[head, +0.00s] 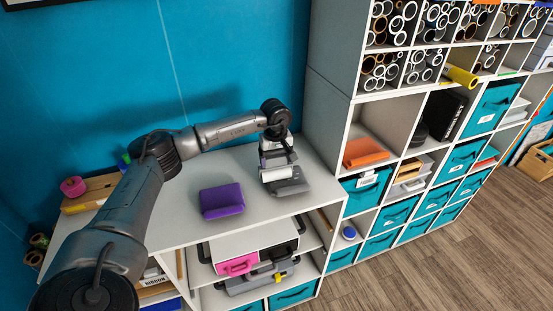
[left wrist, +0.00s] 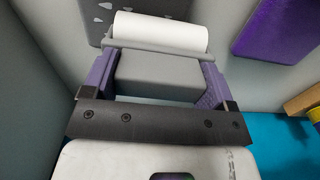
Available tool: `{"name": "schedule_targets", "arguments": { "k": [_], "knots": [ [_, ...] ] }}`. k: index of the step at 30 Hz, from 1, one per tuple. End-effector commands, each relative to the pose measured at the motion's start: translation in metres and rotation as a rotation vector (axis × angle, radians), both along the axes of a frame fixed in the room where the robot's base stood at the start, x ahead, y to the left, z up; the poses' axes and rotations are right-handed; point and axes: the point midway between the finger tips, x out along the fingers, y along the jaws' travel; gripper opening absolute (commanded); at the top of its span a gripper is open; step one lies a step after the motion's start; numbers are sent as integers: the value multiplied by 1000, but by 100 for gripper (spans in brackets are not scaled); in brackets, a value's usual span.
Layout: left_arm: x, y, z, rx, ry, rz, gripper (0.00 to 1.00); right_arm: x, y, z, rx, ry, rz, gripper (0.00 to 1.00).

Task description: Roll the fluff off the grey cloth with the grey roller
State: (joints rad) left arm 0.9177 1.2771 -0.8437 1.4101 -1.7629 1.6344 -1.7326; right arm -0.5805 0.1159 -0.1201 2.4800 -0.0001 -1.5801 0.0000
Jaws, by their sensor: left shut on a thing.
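My left gripper (head: 276,160) is over the right part of the white tabletop. In the left wrist view its two purple fingers (left wrist: 156,82) are shut on the grey block handle of the grey roller (left wrist: 158,72). The roller's white roll (left wrist: 160,32) lies across its far end. The grey cloth (head: 290,187) lies on the tabletop just under and in front of the roller. It also shows in the left wrist view (left wrist: 128,12), dark grey with pale fluff specks, partly hidden by the roll. I cannot tell whether the roll touches the cloth. My right gripper is not in view.
A folded purple cloth (head: 222,200) lies left of the grey one. A pink roll (head: 73,187) and wooden boxes stand at the table's far left. A tall shelf unit (head: 328,118) borders the table on the right. The tabletop between is clear.

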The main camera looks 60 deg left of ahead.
Motion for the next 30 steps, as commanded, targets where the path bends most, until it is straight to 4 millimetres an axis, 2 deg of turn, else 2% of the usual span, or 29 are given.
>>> {"name": "schedule_targets", "arguments": {
  "k": [5, 18, 30],
  "knots": [
    [2, 0, 0, 0, 0, 0, 37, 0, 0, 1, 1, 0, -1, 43],
    [32, -7, 0, -1, 0, 0, 37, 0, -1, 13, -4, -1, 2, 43],
    [35, -8, 0, 0, 1, 0, 37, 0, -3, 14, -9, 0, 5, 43]
  ]
}}
